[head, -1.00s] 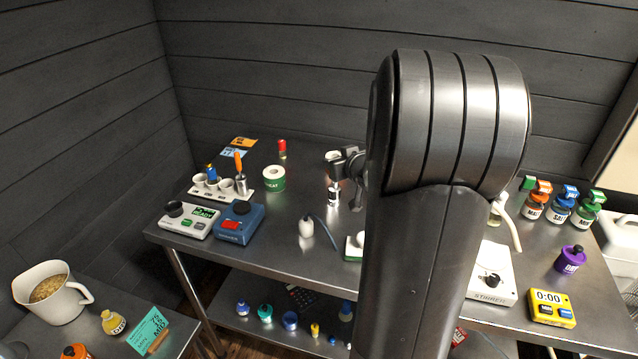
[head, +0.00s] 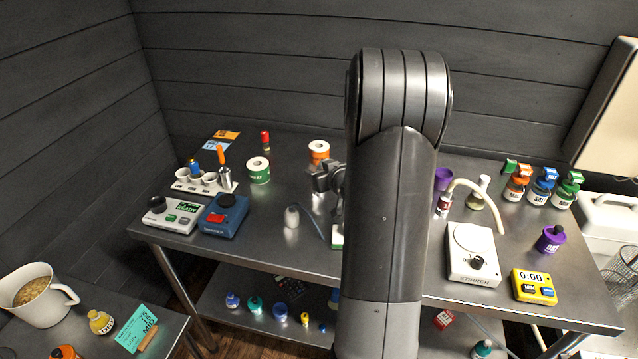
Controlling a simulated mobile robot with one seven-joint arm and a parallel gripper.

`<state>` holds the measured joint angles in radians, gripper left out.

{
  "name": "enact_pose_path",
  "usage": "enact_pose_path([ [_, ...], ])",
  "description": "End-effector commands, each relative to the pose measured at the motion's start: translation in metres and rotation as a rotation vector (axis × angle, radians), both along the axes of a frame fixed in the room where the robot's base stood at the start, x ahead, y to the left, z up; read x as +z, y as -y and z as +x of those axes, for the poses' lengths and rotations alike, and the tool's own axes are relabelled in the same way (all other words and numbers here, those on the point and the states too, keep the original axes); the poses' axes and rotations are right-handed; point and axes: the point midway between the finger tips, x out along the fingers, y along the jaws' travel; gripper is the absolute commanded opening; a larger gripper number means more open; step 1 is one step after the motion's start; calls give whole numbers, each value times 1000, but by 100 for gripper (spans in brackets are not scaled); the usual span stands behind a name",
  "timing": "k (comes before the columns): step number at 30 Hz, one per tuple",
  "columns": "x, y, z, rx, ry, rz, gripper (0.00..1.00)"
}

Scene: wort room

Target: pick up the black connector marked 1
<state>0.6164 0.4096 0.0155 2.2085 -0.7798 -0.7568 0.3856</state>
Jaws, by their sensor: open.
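My gripper (head: 318,180) hangs above the middle of the steel table (head: 285,255), left of my arm in the head view. It is small and seen from the side; its jaws are open. I cannot make out a black connector marked 1. Under the gripper is a small pale, shiny patch that is too small to identify. My arm hides a wide strip of the table to the right of the gripper.
A blue box (head: 223,216) stands left. Right of my arm are a white stirrer (head: 473,254), a yellow timer (head: 534,287) and several jars.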

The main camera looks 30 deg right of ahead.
Motion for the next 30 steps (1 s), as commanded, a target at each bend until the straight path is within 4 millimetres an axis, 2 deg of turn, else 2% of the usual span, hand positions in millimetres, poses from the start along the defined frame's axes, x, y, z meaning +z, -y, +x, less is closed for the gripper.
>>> enact_pose_path([
  [9, -2, 0, 5, -1, 0, 0, 46],
  [26, -2, 0, 5, -1, 0, 0, 1],
  [30, -1, 0, 5, -1, 1, 0, 0],
])
